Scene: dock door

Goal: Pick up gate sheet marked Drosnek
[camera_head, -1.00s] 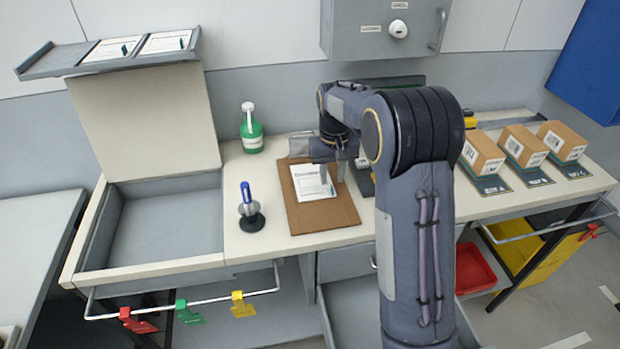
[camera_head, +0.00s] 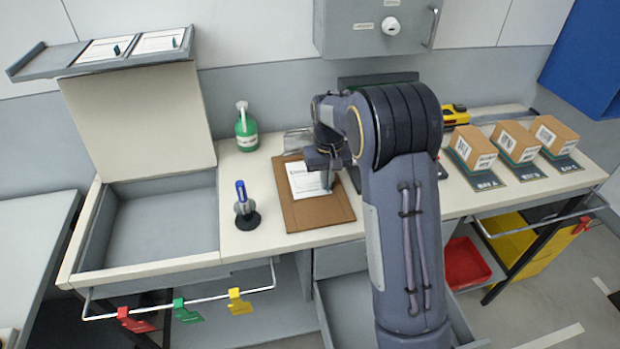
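A white printed sheet (camera_head: 306,181) lies on a brown clipboard (camera_head: 318,216) in the middle of the bench; its print is too small to read. Two more white sheets, a left one (camera_head: 106,50) and a right one (camera_head: 159,41), lie on the raised grey ledge at the upper left, and their names cannot be read either. My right gripper (camera_head: 328,183) points down over the right edge of the clipboard sheet. Whether its fingers are apart or touch the paper cannot be made out. My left gripper is out of view.
A pen in a round stand (camera_head: 246,208) and a green bottle (camera_head: 246,130) stand left of the clipboard. An open bin (camera_head: 160,228) with a raised lid is at the left. Several cartons (camera_head: 517,141) stand at the right. A grey cabinet (camera_head: 345,30) hangs above.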

